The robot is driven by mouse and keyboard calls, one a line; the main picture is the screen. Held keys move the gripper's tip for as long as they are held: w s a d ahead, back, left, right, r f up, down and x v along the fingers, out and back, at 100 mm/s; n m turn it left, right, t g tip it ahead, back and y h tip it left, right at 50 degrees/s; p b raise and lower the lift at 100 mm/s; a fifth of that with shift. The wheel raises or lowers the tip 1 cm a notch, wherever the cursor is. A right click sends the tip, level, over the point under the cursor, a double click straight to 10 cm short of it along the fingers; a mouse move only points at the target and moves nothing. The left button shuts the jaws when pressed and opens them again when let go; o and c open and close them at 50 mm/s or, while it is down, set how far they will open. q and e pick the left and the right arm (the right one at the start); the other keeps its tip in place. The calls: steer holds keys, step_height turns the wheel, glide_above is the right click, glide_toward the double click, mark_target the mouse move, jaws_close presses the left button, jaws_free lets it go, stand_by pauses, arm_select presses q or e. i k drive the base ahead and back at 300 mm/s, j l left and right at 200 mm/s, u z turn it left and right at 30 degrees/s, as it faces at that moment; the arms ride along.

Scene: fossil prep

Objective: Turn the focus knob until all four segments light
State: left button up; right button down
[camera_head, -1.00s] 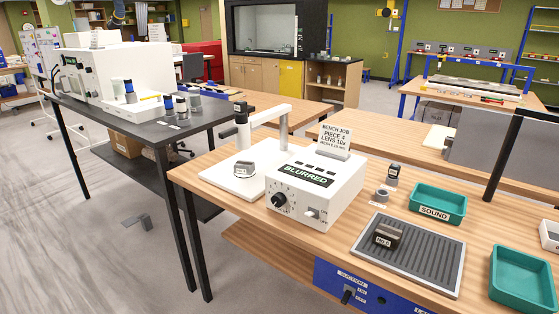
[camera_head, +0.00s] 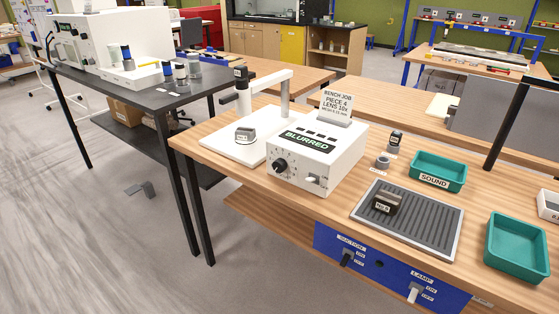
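The focus knob (camera_head: 281,166) is a black dial on the front of a white box (camera_head: 318,171) on the wooden bench. The box's sloped top carries a dark display reading BLURRED (camera_head: 307,141). Several small dark segments (camera_head: 318,132) sit in a row above it, and none looks lit. A grey piece (camera_head: 246,135) lies on the white stage plate (camera_head: 222,143) under the microscope arm (camera_head: 270,84). Neither of my grippers is in view.
A ridged tray (camera_head: 447,248) holds a dark piece labelled No.5 (camera_head: 386,203). Green trays (camera_head: 437,172) stand at the right. A card (camera_head: 336,104) stands on the box. A blue panel (camera_head: 382,276) with suction and lamp switches is on the bench front.

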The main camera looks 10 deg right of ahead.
mark_target(280, 165)
steer(key=i+j+z, duration=0.1)
steer(key=z, duration=0.25)
steer(key=i+j+z, duration=0.1)
steer(key=j+z, duration=0.3)
steer(key=i+j+z, duration=0.15)
steer(key=j, duration=0.4)
steer(key=j+z, duration=0.1)
steer(key=j, duration=0.45)
steer(key=i+j+z, duration=0.15)
steer(key=j, duration=0.45)
